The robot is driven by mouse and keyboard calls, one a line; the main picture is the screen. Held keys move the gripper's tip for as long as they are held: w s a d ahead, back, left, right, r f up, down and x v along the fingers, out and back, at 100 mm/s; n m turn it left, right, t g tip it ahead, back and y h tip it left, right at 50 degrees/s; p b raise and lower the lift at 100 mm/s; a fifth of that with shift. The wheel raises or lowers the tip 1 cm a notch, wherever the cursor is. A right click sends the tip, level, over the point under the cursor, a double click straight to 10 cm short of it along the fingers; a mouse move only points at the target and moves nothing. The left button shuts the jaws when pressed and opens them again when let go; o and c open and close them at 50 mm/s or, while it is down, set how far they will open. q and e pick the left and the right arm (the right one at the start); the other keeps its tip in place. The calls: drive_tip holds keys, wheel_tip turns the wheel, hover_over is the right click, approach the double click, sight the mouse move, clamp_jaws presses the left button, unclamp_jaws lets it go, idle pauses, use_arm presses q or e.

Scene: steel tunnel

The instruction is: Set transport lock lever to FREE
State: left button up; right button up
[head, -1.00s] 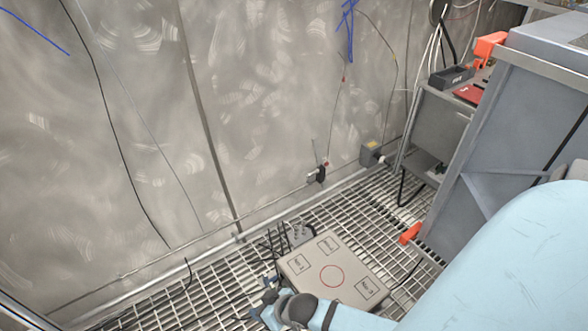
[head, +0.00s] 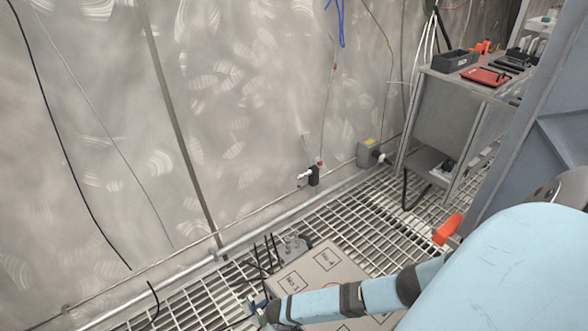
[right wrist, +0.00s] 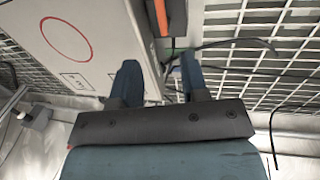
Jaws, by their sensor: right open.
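An orange-red handle (head: 447,229) sticks out low on the grey cabinet (head: 545,150) at the right of the head view; I cannot tell whether it is the transport lock lever, and no FREE marking is readable. An orange strip (right wrist: 160,17) also shows at the top of the right wrist view, beyond the fingers. My right gripper (head: 260,309) is at the bottom of the head view, beside the near-left edge of the floor box. My left gripper is not in view.
A flat grey box (head: 325,262) with marked labels lies on the floor grating (head: 360,215), partly behind my right arm. A small connector block (head: 292,246) with black cables adjoins it. A bench (head: 440,105) with a red tray stands at right. The wall is at left.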

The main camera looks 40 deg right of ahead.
drive_tip(key=f+b, duration=0.1)
drive_tip(key=f, duration=0.1)
drive_tip(key=d+f+b, duration=0.1)
drive_tip(key=f+b, duration=0.1)
drive_tip(key=f, duration=0.1)
drive_tip(key=f+b, duration=0.1)
drive_tip(key=f, duration=0.2)
drive_tip(key=shift+s+d, duration=0.1)
drive_tip(key=shift+d, duration=0.05)
drive_tip(key=f+b, duration=0.2)
drive_tip(key=f, duration=0.1)
drive_tip(key=shift+d+f, duration=0.2)
drive_tip(key=shift+d, duration=0.15)
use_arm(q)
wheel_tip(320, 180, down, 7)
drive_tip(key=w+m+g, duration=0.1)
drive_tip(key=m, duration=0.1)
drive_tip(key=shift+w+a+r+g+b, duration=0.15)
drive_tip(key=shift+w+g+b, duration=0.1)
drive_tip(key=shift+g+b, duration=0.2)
use_arm(e)
drive_tip(key=shift+d+f, duration=0.15)
drive_tip(key=shift+f, duration=0.2)
drive_tip(key=shift+s, duration=0.1)
clamp_jaws()
